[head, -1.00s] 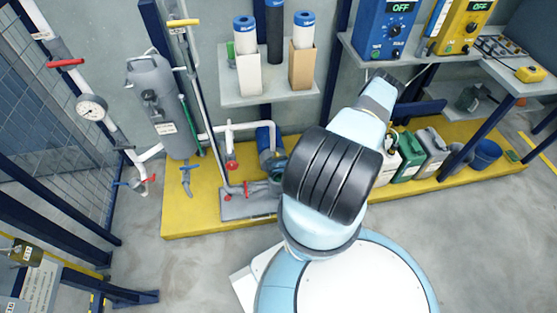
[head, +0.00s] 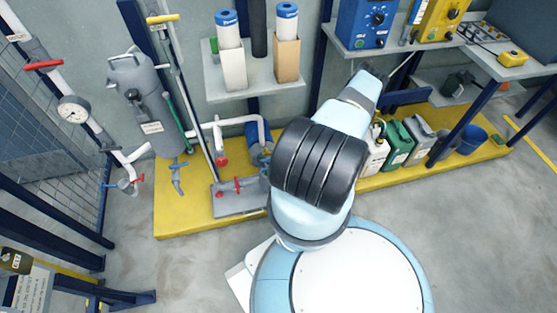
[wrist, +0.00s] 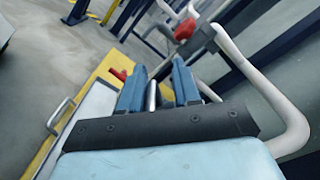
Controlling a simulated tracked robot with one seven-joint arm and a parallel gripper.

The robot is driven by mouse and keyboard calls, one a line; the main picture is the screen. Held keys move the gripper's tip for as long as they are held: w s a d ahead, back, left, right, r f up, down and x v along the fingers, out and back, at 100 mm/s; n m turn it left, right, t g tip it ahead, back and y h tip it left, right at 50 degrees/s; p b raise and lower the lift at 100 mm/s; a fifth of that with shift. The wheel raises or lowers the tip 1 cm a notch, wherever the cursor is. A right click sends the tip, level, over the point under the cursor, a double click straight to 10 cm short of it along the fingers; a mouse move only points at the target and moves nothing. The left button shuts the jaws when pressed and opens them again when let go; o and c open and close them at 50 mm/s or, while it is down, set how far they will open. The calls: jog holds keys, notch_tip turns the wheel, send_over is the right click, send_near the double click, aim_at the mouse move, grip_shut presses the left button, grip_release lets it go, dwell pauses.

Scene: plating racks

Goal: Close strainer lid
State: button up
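A grey upright vessel (head: 140,110) stands at the left of the yellow platform in the head view. It may be the strainer; its top (head: 126,66) carries small handles or clamps, and I cannot tell whether a lid there is open. In the wrist view my gripper (wrist: 158,82) has two blue fingers spread apart. A thin metal bar (wrist: 152,96) shows between them, with gaps on both sides; I cannot tell whether it is within reach or behind. My gripper is hidden in the head view behind my arm.
The yellow platform (head: 180,218) bears red-handled piping and a blue pump (head: 254,138). A shelf (head: 253,86) with filter cartridges hangs above it. Jerrycans (head: 397,145) stand to the right. In the wrist view a white pipe (wrist: 262,80) curves close by on the right.

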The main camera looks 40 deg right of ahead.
jog(key=shift+o, duration=0.2)
jog(key=shift+d, duration=0.15)
jog(key=v, duration=0.7)
jog(key=shift+d, duration=0.2)
jog(key=shift+s, duration=0.1)
